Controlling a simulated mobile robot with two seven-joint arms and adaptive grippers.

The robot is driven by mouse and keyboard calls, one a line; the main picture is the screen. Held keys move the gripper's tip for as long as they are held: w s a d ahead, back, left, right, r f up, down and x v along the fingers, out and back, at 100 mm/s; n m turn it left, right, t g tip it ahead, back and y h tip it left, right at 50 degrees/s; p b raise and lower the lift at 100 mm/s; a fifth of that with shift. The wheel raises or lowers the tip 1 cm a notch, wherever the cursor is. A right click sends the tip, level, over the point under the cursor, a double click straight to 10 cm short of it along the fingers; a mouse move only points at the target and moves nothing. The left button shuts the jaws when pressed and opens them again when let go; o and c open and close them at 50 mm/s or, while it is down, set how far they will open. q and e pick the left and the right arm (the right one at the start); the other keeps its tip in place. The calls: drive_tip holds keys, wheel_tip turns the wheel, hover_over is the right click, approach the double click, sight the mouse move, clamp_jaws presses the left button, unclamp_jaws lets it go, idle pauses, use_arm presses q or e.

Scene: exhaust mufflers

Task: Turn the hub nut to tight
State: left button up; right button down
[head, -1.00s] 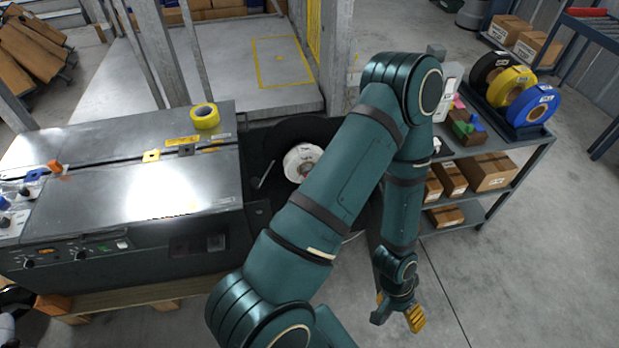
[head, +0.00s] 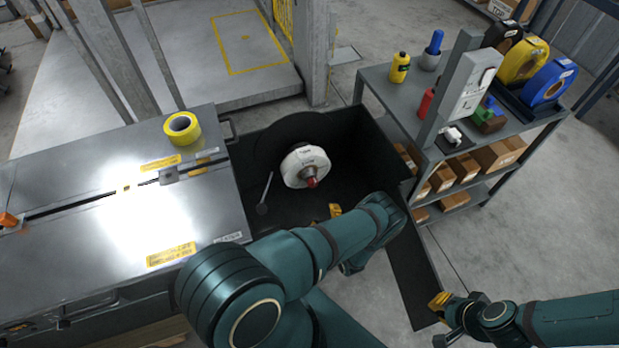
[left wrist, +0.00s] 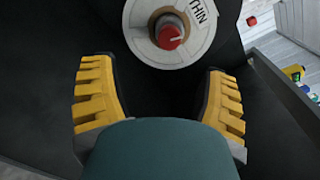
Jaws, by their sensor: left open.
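The hub is a white disc (head: 301,166) with printing, standing in the dark open bay at the end of the metal machine. The hub nut (head: 311,182) looks like the red-tipped piece at its centre. In the left wrist view the nut (left wrist: 169,36) is at top centre, beyond the fingertips and apart from them. My left gripper (left wrist: 160,75) is open and empty, its yellow fingers spread below the disc. In the head view, one yellow finger of my left gripper (head: 335,210) shows below right of the hub; my forearm hides the rest. My right gripper (head: 441,303) is far right of the hub, its jaws unclear.
The metal machine (head: 90,190) with a yellow tape roll (head: 182,128) on top stands left. A thin lever (head: 265,195) is left of the hub. A shelf (head: 385,82) with bottles, boxes and coloured rolls stands right. Dark bay walls surround the hub.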

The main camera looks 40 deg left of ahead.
sight(314, 185)
use_arm(q)
drive_tip(key=shift+t, duration=0.5)
drive_tip(key=x, duration=0.4)
drive_tip(key=b+x, duration=0.1)
drive_tip(key=x, duration=0.4)
drive_tip(key=w+b+x, duration=0.1)
drive_tip(key=x, duration=0.3)
drive_tip(key=shift+w+a+r, duration=0.1)
drive_tip(key=shift+w, duration=0.1)
drive_tip(key=shift+m, duration=0.3)
drive_tip(key=c, duration=1.2)
